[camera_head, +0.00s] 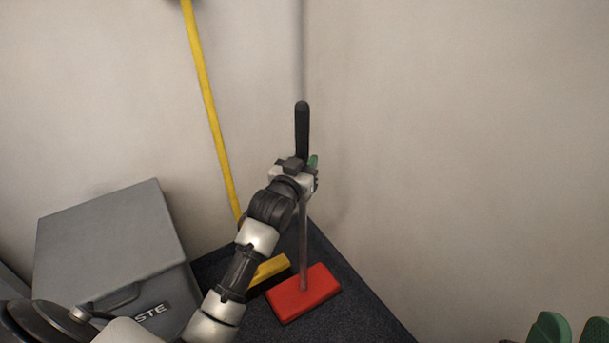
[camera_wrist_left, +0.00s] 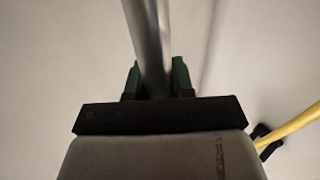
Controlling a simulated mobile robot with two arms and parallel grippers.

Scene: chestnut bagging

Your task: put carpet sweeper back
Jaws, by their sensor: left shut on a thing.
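The carpet sweeper has a flat red head (camera_head: 304,293), a thin grey pole (camera_head: 304,240) and a black handle grip (camera_head: 302,130). It stands nearly upright in the corner, its head on or just above the dark mat; I cannot tell which. My left gripper (camera_head: 311,172) is shut on the pole just below the black grip. In the left wrist view, the metal pole (camera_wrist_left: 147,45) runs between the green fingers of the left gripper (camera_wrist_left: 157,82). My right gripper (camera_head: 574,330) shows only its green fingertips at the bottom right, apart and with nothing between them.
A yellow broom (camera_head: 212,110) leans on the wall left of the sweeper, and its pole shows in the left wrist view (camera_wrist_left: 298,124). A grey waste bin (camera_head: 110,240) stands at the left. The dark mat (camera_head: 355,318) has bare room right of the red head. Walls meet behind.

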